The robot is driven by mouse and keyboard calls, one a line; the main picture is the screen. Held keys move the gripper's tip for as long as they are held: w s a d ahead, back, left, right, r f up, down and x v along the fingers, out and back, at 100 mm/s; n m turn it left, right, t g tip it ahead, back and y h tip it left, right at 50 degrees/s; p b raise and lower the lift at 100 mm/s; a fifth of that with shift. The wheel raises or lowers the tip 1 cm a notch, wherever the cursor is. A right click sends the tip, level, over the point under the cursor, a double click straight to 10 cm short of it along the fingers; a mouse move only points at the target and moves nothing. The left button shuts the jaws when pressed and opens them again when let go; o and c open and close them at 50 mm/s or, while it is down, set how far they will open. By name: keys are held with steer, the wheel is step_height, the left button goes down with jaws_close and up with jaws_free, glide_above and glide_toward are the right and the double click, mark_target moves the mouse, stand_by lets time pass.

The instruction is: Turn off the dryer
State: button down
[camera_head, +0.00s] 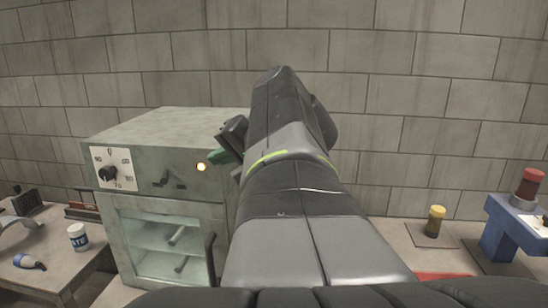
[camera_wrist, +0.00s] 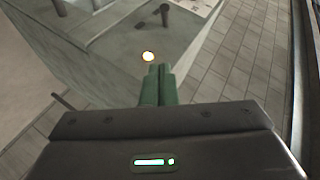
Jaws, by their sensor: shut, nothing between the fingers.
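The dryer (camera_head: 160,205) is a grey-green metal box with a glass door at the left. A white dial plate with a black knob (camera_head: 110,173) is at the upper left of its front.
A table at the left holds a white jar (camera_head: 77,237) and a blue-handled tool (camera_head: 28,262). At the right are a yellow-capped jar (camera_head: 435,221) and a blue stand (camera_head: 505,230) with a red-capped jar (camera_head: 529,186). A block wall stands behind.

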steer(key=shift+w+a+r, duration=0.1)
steer(key=shift+a+r, duration=0.1)
steer(key=shift+r, duration=0.3)
steer(key=p, duration=0.3)
glide_toward(168, 175)
steer(key=w, duration=0.1)
steer(key=w+a, duration=0.1)
steer(key=w, duration=0.1)
steer(key=shift+w+r, duration=0.25)
steer(key=a+f, duration=0.2)
steer(key=a, duration=0.1)
steer(key=shift+s+a+f+p, duration=0.3)
steer(key=shift+a+f+p, duration=0.05)
steer(key=shift+f+p, duration=0.05)
steer(key=shift+s+d, duration=0.15)
